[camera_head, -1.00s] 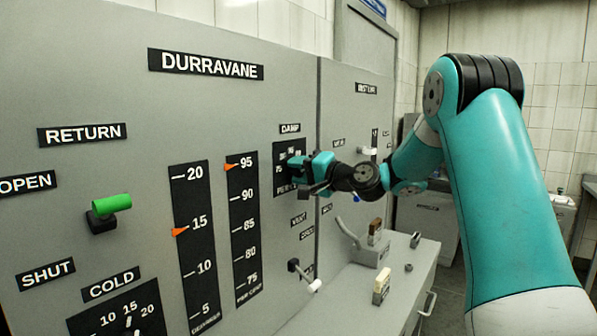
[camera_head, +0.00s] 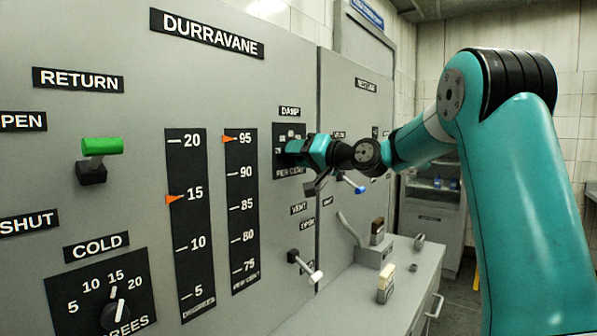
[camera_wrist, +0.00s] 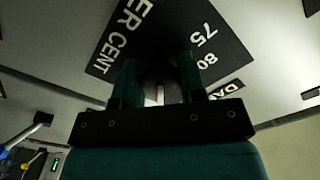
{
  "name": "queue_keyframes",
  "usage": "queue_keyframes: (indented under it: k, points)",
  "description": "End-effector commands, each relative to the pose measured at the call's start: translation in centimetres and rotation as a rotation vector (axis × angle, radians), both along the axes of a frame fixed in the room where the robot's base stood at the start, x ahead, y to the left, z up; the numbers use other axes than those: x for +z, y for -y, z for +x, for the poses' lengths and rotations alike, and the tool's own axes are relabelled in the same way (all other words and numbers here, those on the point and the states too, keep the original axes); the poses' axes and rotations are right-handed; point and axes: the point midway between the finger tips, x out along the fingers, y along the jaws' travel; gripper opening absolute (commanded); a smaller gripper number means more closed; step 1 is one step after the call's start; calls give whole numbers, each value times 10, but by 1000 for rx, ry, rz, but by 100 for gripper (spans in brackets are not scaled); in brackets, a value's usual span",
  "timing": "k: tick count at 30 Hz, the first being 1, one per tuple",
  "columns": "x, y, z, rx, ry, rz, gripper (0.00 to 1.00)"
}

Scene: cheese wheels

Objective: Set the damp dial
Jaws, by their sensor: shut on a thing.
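The damp dial (camera_head: 289,172) is a black plate marked "PER CENT" under a "DAMP" label (camera_head: 290,111), on the grey panel. My gripper (camera_head: 292,147) reaches it from the right, its teal fingers shut on the dial's knob. The head view hides most of the knob behind the fingers. The wrist view shows the two dark green fingers (camera_wrist: 158,78) on either side of the knob, with a pale strip (camera_wrist: 160,94) between them. The numbers 75 and 80 (camera_wrist: 206,45) show there rotated; the other numbers are mostly hidden, and I cannot read the setting.
A blue-ended lever (camera_head: 358,188) is close below my wrist. A white-ended lever (camera_head: 315,275) juts out lower down. A green handle (camera_head: 101,147), two scales with orange pointers and the cold dial (camera_head: 112,312) lie left. A grey counter (camera_head: 345,307) holds small items.

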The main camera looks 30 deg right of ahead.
Motion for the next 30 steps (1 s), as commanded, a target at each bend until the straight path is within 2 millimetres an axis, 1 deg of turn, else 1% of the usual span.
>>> queue_keyframes:
  k: [1, 9, 16, 26, 27, 30]
  points:
    - [-6, 0, 0, 1, 9, -28, 14]
    - [-3, 0, 0, -1, 47, -135, 14]
    - [-2, 0, 0, 0, 56, -166, 14]
    - [-1, 0, 0, 1, 56, -166, 14]
    - [-1, 0, 0, 1, 56, -166, 42]
    - [-1, 0, 0, 0, 56, -166, 63]
